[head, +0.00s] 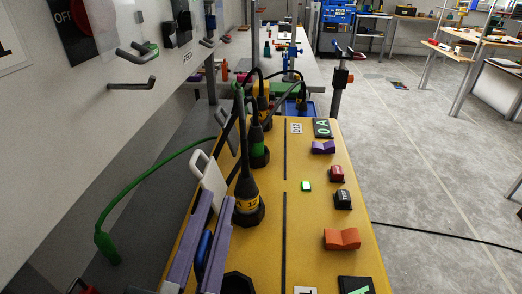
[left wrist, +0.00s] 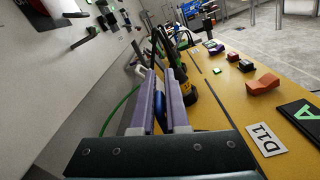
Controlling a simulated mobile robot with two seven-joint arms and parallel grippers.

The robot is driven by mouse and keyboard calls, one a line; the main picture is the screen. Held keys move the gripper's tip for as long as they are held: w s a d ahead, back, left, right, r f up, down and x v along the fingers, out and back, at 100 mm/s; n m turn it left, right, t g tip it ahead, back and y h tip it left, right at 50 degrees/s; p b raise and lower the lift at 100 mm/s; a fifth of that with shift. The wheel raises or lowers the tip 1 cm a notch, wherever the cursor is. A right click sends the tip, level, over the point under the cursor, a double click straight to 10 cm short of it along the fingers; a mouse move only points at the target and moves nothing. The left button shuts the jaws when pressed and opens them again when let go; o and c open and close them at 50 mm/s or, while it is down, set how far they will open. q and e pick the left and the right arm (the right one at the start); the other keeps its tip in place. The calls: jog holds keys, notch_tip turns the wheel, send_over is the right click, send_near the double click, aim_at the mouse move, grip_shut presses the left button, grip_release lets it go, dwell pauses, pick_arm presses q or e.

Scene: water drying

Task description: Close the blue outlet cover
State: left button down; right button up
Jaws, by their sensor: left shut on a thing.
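My left gripper (head: 216,200) reaches in at the lower left of the yellow panel with its long purple fingers. A blue part, seemingly the blue outlet cover (head: 203,248), sits between the fingers, and the gripper is shut on it. In the left wrist view the blue cover (left wrist: 160,103) shows as a small patch between the purple fingers (left wrist: 162,78). The fingers hide most of the cover and its hinge, so I cannot tell its exact angle. My right gripper is not in view.
A white cover (head: 210,180) stands tilted up just beyond the fingers. Black plugs with cables, one with a yellow band (head: 247,204), stand close on the right. An orange block (head: 342,239) and smaller switches sit farther right. A green hose (head: 150,172) hangs at left.

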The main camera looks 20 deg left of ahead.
pick_arm(q)
jog(key=shift+d+f, duration=0.15)
dwell(0.4)
jog(key=c, duration=1)
grip_release()
jog(key=shift+o, duration=0.2)
jog(key=b+v, duration=0.2)
jog(key=v, duration=0.8)
jog(key=shift+c, duration=0.2)
